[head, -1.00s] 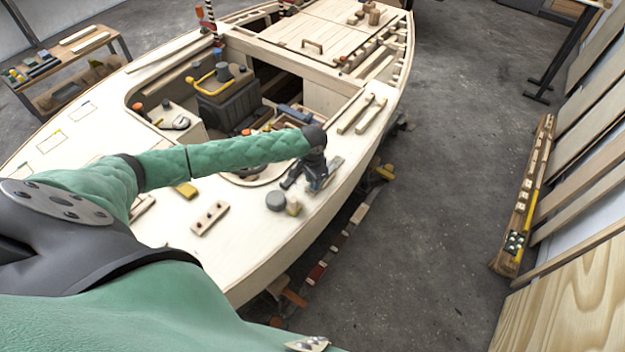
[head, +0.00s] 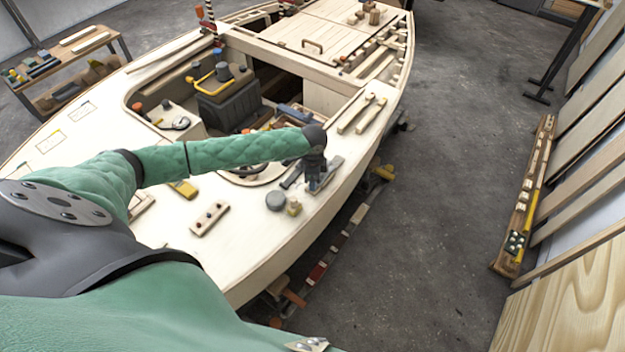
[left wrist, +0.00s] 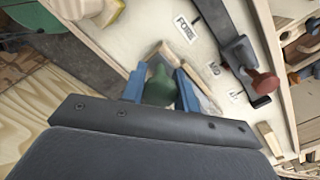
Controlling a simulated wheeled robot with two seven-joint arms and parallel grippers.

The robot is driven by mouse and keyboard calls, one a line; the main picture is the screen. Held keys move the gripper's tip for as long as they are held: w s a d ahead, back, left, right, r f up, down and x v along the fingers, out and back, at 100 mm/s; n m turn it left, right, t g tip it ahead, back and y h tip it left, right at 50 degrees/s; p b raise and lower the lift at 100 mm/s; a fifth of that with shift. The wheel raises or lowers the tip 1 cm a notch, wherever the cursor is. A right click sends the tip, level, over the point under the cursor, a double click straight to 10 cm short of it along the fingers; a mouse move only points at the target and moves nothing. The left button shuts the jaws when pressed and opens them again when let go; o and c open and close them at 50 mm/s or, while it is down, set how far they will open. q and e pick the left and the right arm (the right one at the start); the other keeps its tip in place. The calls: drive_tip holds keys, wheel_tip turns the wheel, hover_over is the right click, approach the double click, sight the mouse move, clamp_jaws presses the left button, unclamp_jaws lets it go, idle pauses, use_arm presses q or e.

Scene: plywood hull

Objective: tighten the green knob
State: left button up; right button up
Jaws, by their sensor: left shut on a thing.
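The green knob (left wrist: 160,88) shows in the left wrist view between the two blue fingers of my left gripper (left wrist: 160,87). The gripper is shut on it, and its fingers hide the knob's sides. In the head view my left gripper (head: 314,182) points down at the boat deck near its right edge, and the knob cannot be made out there. My right gripper is not in view.
Open floor lies right of the hull.

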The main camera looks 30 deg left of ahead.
use_arm(q)
drive_tip(key=shift+w+r, duration=0.1)
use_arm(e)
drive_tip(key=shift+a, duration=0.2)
use_arm(q)
drive_tip(key=o, duration=1)
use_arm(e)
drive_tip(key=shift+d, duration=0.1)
use_arm(q)
drive_tip(key=shift+r+b, duration=0.4)
wheel_tip(320, 180, up, 5)
drive_tip(key=shift+f+b, duration=0.1)
drive_tip(key=shift+b, duration=1.1)
wheel_tip(320, 180, up, 2)
drive_tip(key=shift+b, duration=0.3)
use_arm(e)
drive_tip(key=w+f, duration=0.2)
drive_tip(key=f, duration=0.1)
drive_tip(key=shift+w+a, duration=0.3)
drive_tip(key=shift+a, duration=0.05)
